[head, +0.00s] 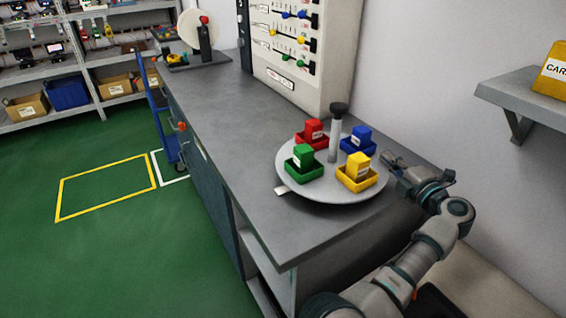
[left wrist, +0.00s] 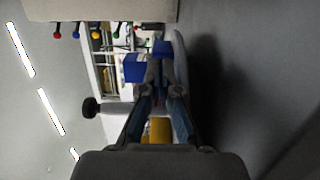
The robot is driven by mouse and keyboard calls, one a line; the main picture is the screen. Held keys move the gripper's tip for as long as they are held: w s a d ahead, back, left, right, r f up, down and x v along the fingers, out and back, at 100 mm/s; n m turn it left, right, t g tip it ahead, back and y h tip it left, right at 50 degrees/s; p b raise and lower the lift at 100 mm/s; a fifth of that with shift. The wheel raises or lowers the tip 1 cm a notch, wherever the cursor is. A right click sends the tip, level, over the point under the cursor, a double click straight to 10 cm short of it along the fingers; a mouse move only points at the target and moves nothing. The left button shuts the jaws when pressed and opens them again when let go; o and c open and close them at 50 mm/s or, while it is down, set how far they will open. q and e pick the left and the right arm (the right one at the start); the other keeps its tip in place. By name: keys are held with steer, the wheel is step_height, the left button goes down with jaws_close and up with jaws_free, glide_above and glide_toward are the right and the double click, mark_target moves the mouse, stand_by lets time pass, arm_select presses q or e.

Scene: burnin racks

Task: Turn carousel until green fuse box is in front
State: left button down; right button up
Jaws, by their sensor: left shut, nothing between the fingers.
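The round grey carousel (head: 325,190) sits on the workbench with a post and dark knob (head: 337,115) at its middle. On it stand the green fuse box (head: 303,157) at the left, red (head: 314,131) at the back left, blue (head: 360,140) at the back right and yellow (head: 357,168) at the front right, each in a matching tray. My left gripper (head: 388,158) is shut and empty at the carousel's right edge, beside the blue and yellow boxes. The left wrist view shows its fingertips (left wrist: 160,68) close to blue (left wrist: 135,68); I cannot tell whether they touch anything. My right gripper is out of view.
A small pale tab (head: 281,190) sticks out at the carousel's front left, near the green tray. A panel with coloured knobs (head: 290,50) stands behind. A wall shelf (head: 520,95) holds a yellow box at the right. The workbench (head: 215,110) is clear left of the carousel.

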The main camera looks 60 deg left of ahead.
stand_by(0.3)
arm_select(q)
steer(key=s+d, duration=0.1)
steer(key=d, duration=1.1)
steer(key=shift+s, duration=0.3)
